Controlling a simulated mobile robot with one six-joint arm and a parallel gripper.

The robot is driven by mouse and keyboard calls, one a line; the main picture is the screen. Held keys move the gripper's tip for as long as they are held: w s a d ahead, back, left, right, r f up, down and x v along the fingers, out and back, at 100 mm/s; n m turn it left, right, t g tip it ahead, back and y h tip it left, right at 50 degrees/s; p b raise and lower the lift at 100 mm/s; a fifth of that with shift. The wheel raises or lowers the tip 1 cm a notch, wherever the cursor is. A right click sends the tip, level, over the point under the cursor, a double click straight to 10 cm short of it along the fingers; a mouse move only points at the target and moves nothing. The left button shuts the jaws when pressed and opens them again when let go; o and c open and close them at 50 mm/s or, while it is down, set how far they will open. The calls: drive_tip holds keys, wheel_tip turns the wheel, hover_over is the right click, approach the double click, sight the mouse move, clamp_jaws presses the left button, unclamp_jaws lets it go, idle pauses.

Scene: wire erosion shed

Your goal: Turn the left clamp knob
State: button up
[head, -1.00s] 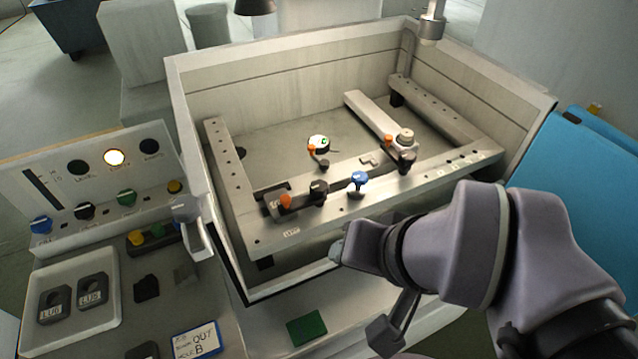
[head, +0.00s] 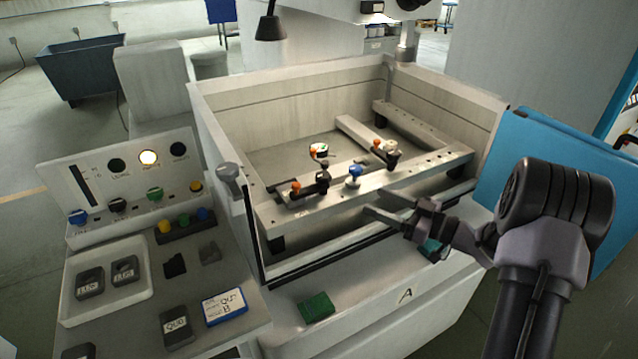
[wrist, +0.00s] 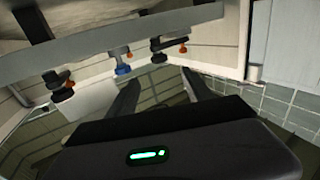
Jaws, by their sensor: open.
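The left clamp (head: 323,178) has a black knob and an orange tip, and sits at the left end of the front rail (head: 370,187) inside the open tank. A blue knob (head: 354,171) stands to its right, and another black clamp with an orange tip (head: 390,157) is farther right. My gripper (head: 385,207) is open and empty, in front of the rail and to the right of the left clamp, touching no knob. In the wrist view my two fingers (wrist: 163,85) are spread apart. The knobs appear upside down there beyond them, with the blue knob (wrist: 122,69) in the middle.
The tank's front wall edge (head: 340,245) runs between the rail and the front shelf. A green block (head: 317,307) lies on that shelf. A blue panel (head: 545,165) stands behind my arm.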

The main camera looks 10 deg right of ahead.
sight(323, 178)
drive_tip(key=b+x, duration=0.5)
drive_tip(key=x, duration=1.2)
drive_tip(key=shift+w, duration=0.15)
clamp_jaws()
